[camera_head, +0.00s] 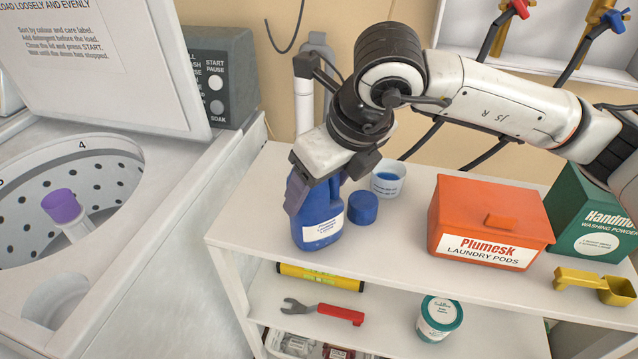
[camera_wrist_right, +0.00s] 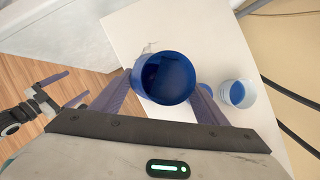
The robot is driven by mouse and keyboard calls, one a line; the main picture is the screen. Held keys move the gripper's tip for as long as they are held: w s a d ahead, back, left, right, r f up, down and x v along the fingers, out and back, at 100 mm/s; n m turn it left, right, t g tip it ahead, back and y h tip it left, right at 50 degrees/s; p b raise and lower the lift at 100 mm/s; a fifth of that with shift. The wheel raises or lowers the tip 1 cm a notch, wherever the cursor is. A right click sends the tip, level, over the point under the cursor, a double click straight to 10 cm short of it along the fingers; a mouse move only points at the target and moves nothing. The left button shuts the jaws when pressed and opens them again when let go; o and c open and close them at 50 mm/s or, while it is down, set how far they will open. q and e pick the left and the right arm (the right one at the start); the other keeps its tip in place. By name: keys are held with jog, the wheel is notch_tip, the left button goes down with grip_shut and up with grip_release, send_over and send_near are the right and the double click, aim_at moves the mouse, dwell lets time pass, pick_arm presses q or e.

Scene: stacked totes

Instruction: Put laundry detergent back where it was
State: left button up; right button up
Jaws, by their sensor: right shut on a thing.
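The laundry detergent is a blue bottle (camera_head: 316,212) with a white label, upright at the left part of the white shelf unit's top (camera_head: 262,215). I cannot tell whether its base touches the top. My right gripper (camera_head: 315,190) is shut on its upper part from above. In the right wrist view, the bottle's round, open blue top (camera_wrist_right: 165,77) is between the right gripper's fingers (camera_wrist_right: 163,103). A loose blue cap (camera_head: 363,208) lies just right of the bottle. My left gripper (camera_wrist_right: 63,90) shows only in the right wrist view, over the wooden floor, fingers apart and empty.
A cup of blue liquid (camera_head: 388,180) stands behind the cap. An orange pods box (camera_head: 488,215), green powder box (camera_head: 592,215) and yellow scoop (camera_head: 598,285) are to the right. An open washing machine (camera_head: 100,200) is at left. A lower shelf holds several items.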

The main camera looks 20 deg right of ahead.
jog(key=o, duration=1.6)
jog(key=shift+f, duration=0.2)
jog(key=o, duration=0.4)
jog(key=shift+r, duration=0.1)
jog(key=shift+o, duration=0.2)
jog(key=shift+r, duration=0.1)
jog(key=shift+r, duration=0.2)
jog(key=v, duration=1.1)
jog(key=shift+s+r, duration=0.25)
jog(key=shift+s, duration=0.05)
